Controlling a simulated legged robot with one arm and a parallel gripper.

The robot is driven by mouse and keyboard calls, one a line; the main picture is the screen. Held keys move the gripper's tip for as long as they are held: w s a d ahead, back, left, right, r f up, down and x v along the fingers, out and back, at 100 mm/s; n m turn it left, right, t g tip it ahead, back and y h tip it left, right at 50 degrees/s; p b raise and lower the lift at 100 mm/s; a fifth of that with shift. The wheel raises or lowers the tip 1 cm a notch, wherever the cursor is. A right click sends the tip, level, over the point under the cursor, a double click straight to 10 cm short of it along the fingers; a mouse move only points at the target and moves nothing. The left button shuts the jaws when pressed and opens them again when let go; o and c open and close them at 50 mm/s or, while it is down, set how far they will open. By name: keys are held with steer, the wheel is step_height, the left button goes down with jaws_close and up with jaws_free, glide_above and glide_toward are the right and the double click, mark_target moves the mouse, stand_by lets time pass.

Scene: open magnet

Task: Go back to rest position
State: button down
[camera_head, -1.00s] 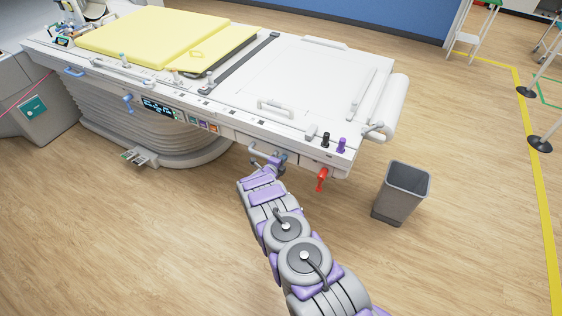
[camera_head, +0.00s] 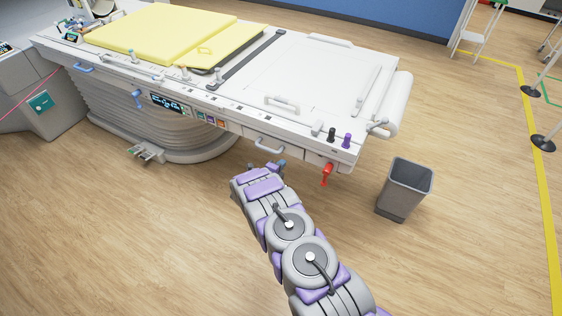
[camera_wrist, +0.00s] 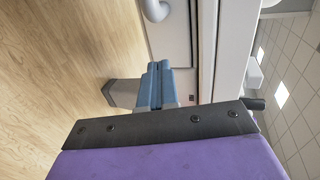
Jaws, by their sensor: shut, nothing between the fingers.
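My gripper (camera_head: 277,166) is at the end of my grey and purple arm, just below and in front of the white patient table (camera_head: 290,75). It also shows in the wrist view (camera_wrist: 158,82), where its blue-tipped fingers are together with nothing between them. The curved grey handle (camera_head: 268,147) on the table's front side is just above my gripper in the head view, and they look apart. My wrist partly hides the gripper in the head view.
A red lever (camera_head: 327,174) hangs from the table's front right corner. A grey waste bin (camera_head: 405,188) stands on the floor to the right. Yellow pads (camera_head: 160,38) lie on the table's left part. The wooden floor in front is clear.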

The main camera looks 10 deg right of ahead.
steer(key=w+a+f+v, duration=0.1)
steer(key=v, duration=0.5)
steer(key=w+a+r+n+g+y, duration=0.15)
steer(key=a+r+n+y, duration=0.25)
steer(key=r, duration=0.4)
steer(key=w+a+r+n+t+y, duration=0.1)
steer(key=w+a+r+n+y, duration=0.15)
steer(key=r, duration=0.55)
steer(key=s+a+r+n+g+y, duration=0.2)
steer(key=s+r+n+g+y, duration=0.25)
steer(key=s+r+n, duration=0.65)
steer(key=s+d+r+n+g, duration=0.2)
steer(key=s+d+r, duration=0.2)
steer(key=s, duration=1.2)
steer(key=s+d+r+n+g+h, duration=0.1)
steer(key=s+d+r+n+g, duration=0.2)
steer(key=s, duration=1.3)
steer(key=s+d+r+n+g+h, duration=0.1)
steer(key=s+d+r+n+g, duration=0.2)
steer(key=s, duration=1.3)
steer(key=d+r, duration=0.2)
steer(key=d, duration=0.1)
steer(key=shift+s+d+r+p, duration=0.2)
steer(key=shift+s+r+p, duration=0.05)
steer(key=shift+p, duration=0.1)
steer(key=shift+a, duration=0.15)
